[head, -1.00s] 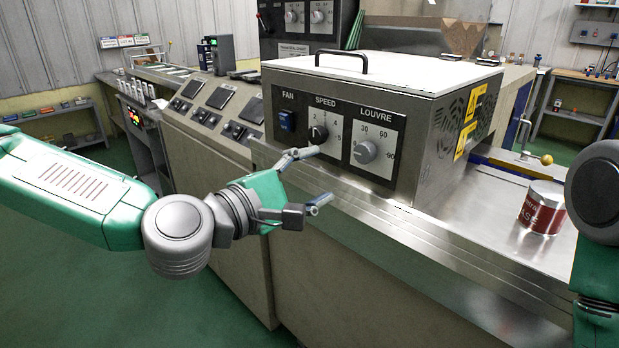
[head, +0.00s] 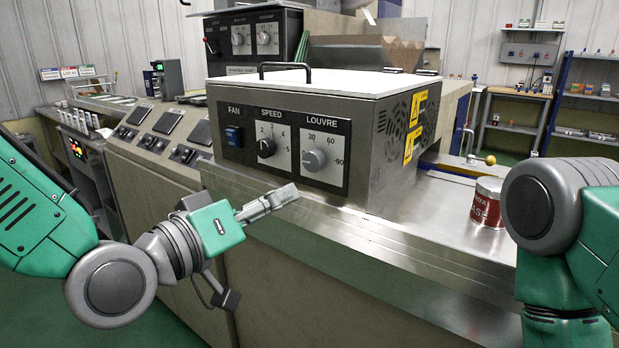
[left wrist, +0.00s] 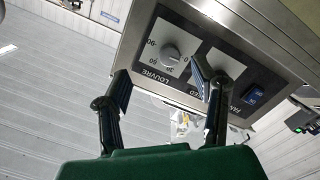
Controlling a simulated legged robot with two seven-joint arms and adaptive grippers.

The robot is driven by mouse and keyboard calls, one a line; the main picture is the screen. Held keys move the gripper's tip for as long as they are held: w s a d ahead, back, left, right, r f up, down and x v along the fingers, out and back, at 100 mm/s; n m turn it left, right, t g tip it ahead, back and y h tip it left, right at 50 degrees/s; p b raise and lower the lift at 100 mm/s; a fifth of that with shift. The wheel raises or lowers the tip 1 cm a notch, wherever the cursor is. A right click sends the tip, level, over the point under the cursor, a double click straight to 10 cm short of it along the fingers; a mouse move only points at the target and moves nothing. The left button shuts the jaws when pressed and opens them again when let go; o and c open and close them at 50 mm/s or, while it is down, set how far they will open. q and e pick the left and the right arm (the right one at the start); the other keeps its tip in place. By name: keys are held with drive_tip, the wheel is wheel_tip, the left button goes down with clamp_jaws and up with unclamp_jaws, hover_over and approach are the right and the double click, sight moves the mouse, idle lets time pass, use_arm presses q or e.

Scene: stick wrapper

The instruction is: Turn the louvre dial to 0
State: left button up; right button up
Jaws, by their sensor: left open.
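The louvre dial (head: 314,160) is a round grey knob on a pale plate, marked 30, 60 and 90, at the right of the control panel (head: 284,184). I cannot tell where its pointer stands. The dial also shows upside down in the left wrist view (left wrist: 171,55), between and beyond the fingertips. My left gripper (head: 285,196) is below and in front of the panel, apart from the dial. In the left wrist view its two fingers (left wrist: 161,82) are spread, with nothing between them. My right arm shows at the right edge; its gripper is out of view.
A steel ledge (head: 345,220) runs below the panel. A red and white can (head: 487,203) stands on the metal top at right, near my right arm.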

sight(311, 163)
use_arm(q)
drive_tip(key=w+d+m, duration=0.1)
drive_tip(key=w, duration=0.2)
drive_tip(key=w+d+r+m+b, duration=0.1)
drive_tip(key=w+d+m, duration=0.1)
drive_tip(key=w, duration=0.2)
drive_tip(key=w+d+m+t, duration=0.1)
drive_tip(key=w+d, duration=0.1)
drive_tip(key=w, duration=0.1)
drive_tip(key=shift+w+d+r+y+b, duration=0.2)
drive_tip(key=shift+w+r+y+b, duration=0.1)
drive_tip(key=shift+w, duration=0.05)
drive_tip(key=shift+w+d, duration=0.2)
drive_tip(key=shift+w, duration=0.3)
drive_tip(key=shift+a, duration=0.1)
drive_tip(key=shift+r, duration=0.1)
drive_tip(key=c, duration=1.2)
drive_tip(key=shift+o, duration=0.2)
drive_tip(key=shift+m, duration=0.4)
